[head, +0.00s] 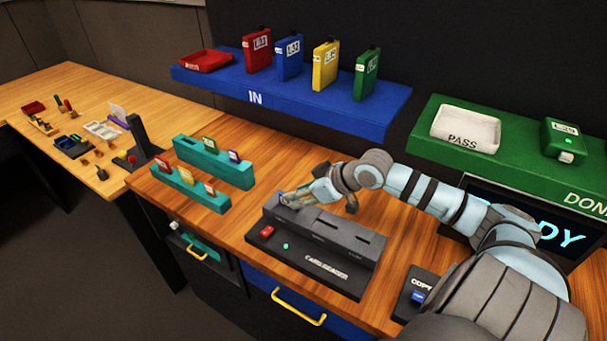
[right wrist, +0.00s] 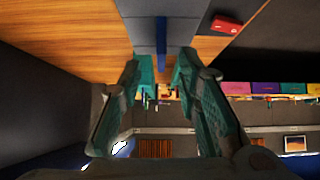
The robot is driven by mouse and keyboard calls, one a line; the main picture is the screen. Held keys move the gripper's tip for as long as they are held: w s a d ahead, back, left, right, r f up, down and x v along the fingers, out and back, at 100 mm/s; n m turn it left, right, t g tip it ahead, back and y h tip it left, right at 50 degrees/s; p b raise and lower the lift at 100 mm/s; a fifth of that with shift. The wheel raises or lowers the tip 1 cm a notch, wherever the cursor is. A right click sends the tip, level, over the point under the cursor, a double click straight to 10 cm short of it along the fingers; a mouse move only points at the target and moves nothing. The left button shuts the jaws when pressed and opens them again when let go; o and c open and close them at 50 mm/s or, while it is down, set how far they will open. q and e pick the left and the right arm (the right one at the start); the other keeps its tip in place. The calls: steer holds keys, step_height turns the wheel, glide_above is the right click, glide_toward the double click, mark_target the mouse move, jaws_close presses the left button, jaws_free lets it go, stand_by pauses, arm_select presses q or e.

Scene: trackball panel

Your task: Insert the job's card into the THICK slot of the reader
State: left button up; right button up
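The dark grey card reader (head: 310,262) stands on the wooden bench, with several slots along its raised back; the slot labels are too small to read. My right gripper (head: 298,198) is over the reader's left end. In the right wrist view its two teal-padded fingers (right wrist: 160,68) are spread apart. A narrow blue strip (right wrist: 161,40), perhaps a card seen edge-on, lies at the grey reader surface, in line with the gap between the fingertips. The fingers do not visibly touch it, and how deep it sits cannot be told. My left gripper is not in view.
Two teal racks (head: 215,160) with small coloured cards stand left of the reader. A copy unit (head: 418,291) with a blue card is at its right. Above are a blue IN shelf (head: 290,99) with folders and a green DONE shelf (head: 450,160) with a PASS tray (head: 465,130).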

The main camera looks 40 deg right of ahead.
steer(key=v, duration=0.2)
steer(key=shift+s+d, duration=0.25)
steer(key=shift+d, duration=0.05)
steer(key=shift+s+a+r, duration=0.2)
steer(key=shift+r, duration=0.15)
steer(key=shift+w+a, duration=0.1)
